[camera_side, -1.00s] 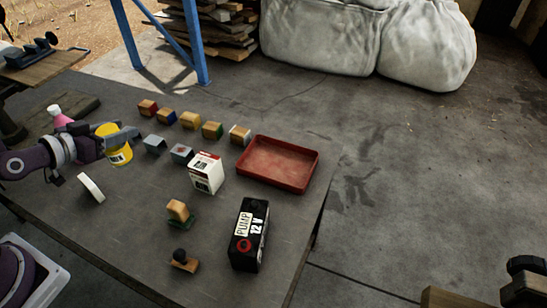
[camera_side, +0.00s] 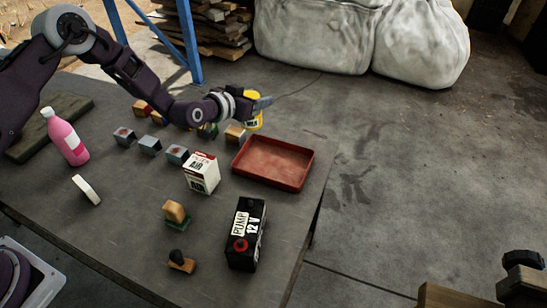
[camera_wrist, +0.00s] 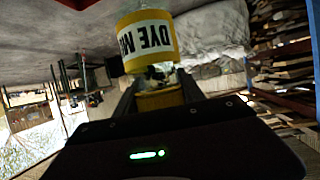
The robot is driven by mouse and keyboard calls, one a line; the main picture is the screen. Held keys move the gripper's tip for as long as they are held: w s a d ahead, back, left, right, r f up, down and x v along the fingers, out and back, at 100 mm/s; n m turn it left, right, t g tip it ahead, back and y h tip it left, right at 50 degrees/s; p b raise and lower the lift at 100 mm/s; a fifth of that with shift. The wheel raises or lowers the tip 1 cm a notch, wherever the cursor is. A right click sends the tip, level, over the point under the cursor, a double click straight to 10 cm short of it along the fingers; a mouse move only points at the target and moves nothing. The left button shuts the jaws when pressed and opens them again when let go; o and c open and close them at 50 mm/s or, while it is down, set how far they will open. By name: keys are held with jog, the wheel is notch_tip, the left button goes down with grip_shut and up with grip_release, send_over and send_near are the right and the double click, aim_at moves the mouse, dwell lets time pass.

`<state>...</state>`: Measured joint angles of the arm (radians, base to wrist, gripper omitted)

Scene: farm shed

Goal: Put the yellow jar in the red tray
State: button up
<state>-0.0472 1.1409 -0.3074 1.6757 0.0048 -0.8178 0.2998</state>
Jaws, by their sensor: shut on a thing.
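The yellow jar (camera_side: 254,122) is held in my gripper (camera_side: 258,103), above the table near the back left corner of the red tray. In the wrist view the jar (camera_wrist: 146,38) has a white label with dark letters and sits between the fingers of my gripper (camera_wrist: 157,84). The red tray (camera_side: 273,163) lies empty on the right part of the table, near its edge. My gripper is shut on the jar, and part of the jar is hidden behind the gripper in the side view.
A white box (camera_side: 202,173) stands just left of the tray. A black pump box (camera_side: 246,234) stands in front of it. Several small blocks (camera_side: 150,146) stand in rows under my arm. A pink bottle (camera_side: 67,137) is at the left. Stamps (camera_side: 176,213) lie at the front.

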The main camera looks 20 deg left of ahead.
jog(key=d, duration=0.7)
jog(key=f, duration=1.3)
jog(key=shift+w+a+f, duration=0.3)
jog(key=shift+w+f, duration=0.05)
jog(key=shift+w, duration=0.05)
jog(key=shift+f, duration=0.1)
jog(key=o, duration=1.4)
jog(key=shift+c, duration=0.2)
